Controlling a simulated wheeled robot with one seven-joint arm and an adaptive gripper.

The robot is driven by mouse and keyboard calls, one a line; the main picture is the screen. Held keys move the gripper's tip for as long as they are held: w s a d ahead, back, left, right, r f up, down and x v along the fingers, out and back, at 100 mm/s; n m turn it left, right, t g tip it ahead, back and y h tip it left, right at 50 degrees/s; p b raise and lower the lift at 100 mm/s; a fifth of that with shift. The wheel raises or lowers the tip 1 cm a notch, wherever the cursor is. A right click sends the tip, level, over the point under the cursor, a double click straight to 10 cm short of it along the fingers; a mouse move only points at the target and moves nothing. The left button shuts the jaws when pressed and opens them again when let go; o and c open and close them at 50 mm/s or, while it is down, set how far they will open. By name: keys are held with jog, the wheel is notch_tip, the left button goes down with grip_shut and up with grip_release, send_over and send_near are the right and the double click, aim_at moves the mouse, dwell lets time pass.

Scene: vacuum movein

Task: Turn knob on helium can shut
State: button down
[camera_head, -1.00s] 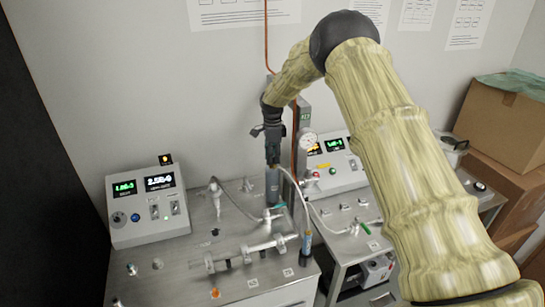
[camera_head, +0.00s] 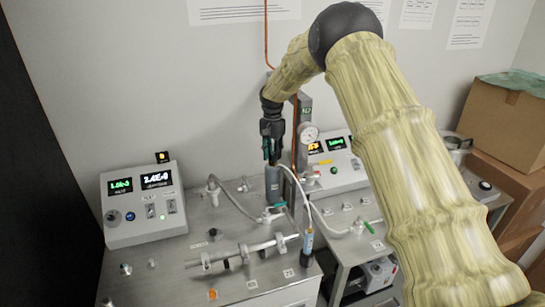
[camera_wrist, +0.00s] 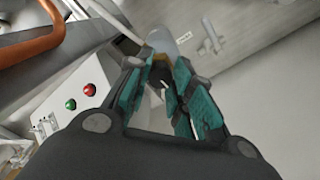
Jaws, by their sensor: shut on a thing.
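The helium can appears to be the slim grey cylinder (camera_head: 272,186) standing upright at the back of the metal bench, beside the grey post. My gripper (camera_head: 270,160) points down right above it, at its top. In the wrist view the teal fingers of my gripper (camera_wrist: 163,65) close in on the can's top end, with the grey body of the can (camera_wrist: 163,42) beyond them. They are shut on the knob at the top of the can. The knob is mostly hidden between the fingers, so its turn position cannot be told.
A control box with lit displays (camera_head: 144,205) stands at left, another box (camera_head: 340,168) at right behind the post. A round gauge (camera_head: 308,133) and copper pipe are close to my gripper. A white hose (camera_head: 300,195), a horizontal tube (camera_head: 242,248) and fittings crowd the bench.

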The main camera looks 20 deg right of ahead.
jog(key=n+b, duration=0.1)
jog(key=n, duration=0.3)
jog(key=shift+n, duration=2.2)
jog(key=shift+r, duration=0.1)
jog(key=c, duration=1.2)
grip_release()
notch_tip(320, 180, up, 12)
